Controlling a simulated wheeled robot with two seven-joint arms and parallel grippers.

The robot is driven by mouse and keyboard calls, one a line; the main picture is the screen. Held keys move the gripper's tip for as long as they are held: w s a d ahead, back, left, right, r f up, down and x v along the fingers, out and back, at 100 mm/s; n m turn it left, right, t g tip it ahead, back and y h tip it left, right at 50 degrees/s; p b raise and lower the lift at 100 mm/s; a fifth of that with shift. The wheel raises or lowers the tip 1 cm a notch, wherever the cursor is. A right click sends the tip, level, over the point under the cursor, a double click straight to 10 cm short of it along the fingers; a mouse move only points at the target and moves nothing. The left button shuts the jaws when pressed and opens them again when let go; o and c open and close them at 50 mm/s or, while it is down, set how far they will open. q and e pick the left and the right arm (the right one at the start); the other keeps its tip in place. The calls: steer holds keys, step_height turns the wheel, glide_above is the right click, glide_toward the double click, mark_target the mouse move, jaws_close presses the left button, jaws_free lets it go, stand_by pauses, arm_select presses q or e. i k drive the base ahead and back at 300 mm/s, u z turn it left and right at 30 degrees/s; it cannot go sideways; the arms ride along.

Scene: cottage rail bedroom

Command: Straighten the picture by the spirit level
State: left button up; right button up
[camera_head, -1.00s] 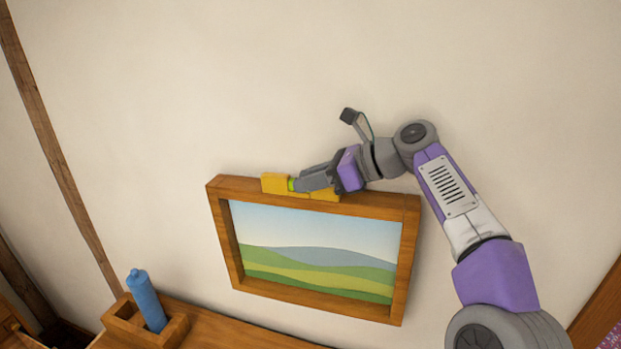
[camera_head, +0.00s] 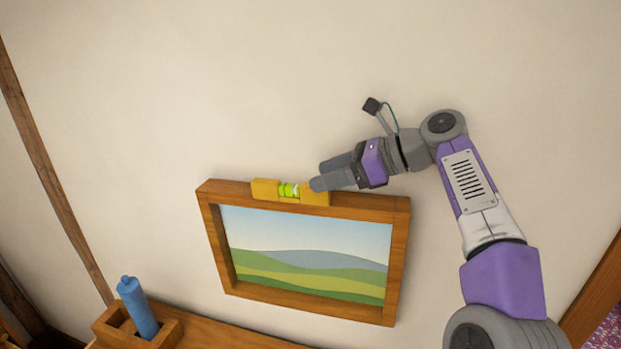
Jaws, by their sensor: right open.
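The picture (camera_head: 308,261) hangs on the wall in a thick wooden frame and shows green hills under a blue sky. It looks slightly tilted, with its right side lower in the view. The yellow spirit level (camera_head: 266,190) rests on the frame's top edge, left of its middle, with its green vial (camera_head: 289,190) showing. My right gripper (camera_head: 323,175) is open beside the level's right end. One finger overlaps that end in the view; I cannot tell whether they touch. My left gripper is not in view.
A wooden shelf (camera_head: 225,334) below the picture bears a wooden holder (camera_head: 113,334) with a blue bottle (camera_head: 138,306) in it. A dark timber post (camera_head: 50,170) runs down the wall at left. The wall above the picture is bare.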

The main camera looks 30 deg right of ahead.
mark_target(344, 259)
steer(key=k, duration=1)
